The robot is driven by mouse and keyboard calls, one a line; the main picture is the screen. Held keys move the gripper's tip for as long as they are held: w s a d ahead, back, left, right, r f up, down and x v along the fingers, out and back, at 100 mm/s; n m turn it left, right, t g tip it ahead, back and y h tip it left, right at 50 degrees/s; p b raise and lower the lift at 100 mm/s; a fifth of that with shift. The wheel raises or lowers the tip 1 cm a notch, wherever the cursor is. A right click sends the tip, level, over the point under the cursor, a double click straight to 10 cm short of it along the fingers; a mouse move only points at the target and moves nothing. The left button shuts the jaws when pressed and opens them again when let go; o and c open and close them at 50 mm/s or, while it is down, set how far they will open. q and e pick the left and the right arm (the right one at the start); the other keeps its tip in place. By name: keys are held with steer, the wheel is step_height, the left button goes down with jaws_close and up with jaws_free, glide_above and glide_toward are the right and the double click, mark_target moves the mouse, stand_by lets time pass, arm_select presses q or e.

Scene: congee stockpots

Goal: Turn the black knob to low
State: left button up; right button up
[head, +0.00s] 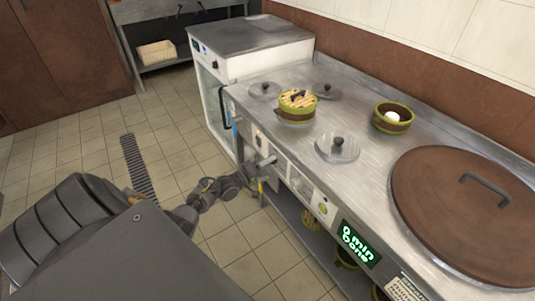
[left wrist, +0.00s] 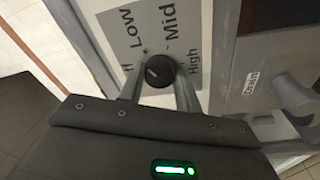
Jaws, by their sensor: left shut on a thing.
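The black knob (left wrist: 160,70) sits on a grey dial plate (left wrist: 195,75) marked Low, Mid and High in the left wrist view. My left gripper (left wrist: 160,80) has one finger on each side of the knob and is shut on it. A small light mark shows on the knob, but I cannot tell for sure which label it points at. In the head view my left gripper (head: 264,164) is at the front panel of the steel counter, and the knob is hidden there. My right gripper is not in view.
The steel counter (head: 365,150) carries a large brown-lidded pot (head: 455,210), a green-rimmed bowl with an egg (head: 393,117), a filled pot (head: 297,106) and several lids. A green display (head: 357,243) is on the front. A panel marked Drain (left wrist: 253,80) is right of the dial. Tiled floor is open at left.

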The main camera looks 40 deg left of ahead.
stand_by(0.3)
arm_select(q)
steer(key=o, duration=1)
steer(key=shift+c, duration=0.2)
steer(key=v, duration=1)
steer(key=shift+s+p, duration=0.35)
steer(key=shift+p, duration=0.05)
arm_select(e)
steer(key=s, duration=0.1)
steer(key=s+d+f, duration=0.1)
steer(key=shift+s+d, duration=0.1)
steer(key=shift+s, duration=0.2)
arm_select(q)
steer(key=shift+a+f, duration=0.1)
steer(key=shift+a, duration=0.05)
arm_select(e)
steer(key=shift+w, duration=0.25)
